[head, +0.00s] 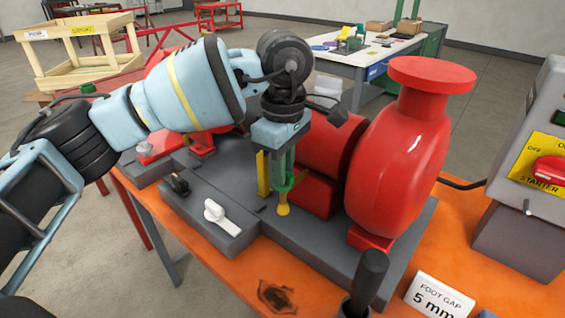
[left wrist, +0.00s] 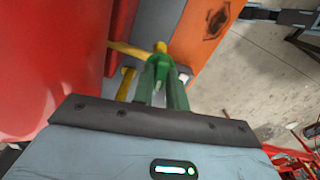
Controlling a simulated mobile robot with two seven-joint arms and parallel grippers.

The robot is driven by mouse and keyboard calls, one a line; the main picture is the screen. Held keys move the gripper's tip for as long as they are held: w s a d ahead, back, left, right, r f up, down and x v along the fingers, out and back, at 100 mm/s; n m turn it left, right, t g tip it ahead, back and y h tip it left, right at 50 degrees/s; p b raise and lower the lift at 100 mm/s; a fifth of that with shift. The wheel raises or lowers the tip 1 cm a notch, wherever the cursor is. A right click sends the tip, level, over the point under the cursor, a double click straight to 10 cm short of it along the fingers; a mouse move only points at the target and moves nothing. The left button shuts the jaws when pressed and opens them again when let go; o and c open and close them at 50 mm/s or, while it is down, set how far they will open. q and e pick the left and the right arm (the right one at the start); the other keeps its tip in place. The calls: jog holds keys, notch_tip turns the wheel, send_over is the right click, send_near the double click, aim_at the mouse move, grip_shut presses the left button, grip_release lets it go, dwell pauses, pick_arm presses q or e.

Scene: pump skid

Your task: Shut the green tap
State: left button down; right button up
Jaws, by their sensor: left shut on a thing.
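The green tap (left wrist: 160,68) shows in the left wrist view between my gripper's fingers, next to yellow pipework (left wrist: 127,48). In the head view the tap (head: 288,184) is mostly hidden by the fingers, with a yellow end (head: 283,210) below it. My left gripper (head: 280,178) reaches down from above and is shut on the tap, beside the red pump (head: 400,165). The fingers and their grip also show in the left wrist view (left wrist: 160,80). The angle of the tap's handle is hard to tell. My right gripper is not in view.
A grey block with a white lever (head: 215,212) and a black lever (head: 179,184) lies left of the tap. A black handle (head: 370,270) stands upright in front, near a "FOOT GAP 5 mm" sign (head: 437,297). The starter box (head: 530,170) is at right.

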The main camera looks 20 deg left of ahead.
pick_arm(q)
jog(key=shift+m, duration=0.9)
jog(key=c, duration=1.4)
grip_release()
jog(key=shift+r, duration=3.9)
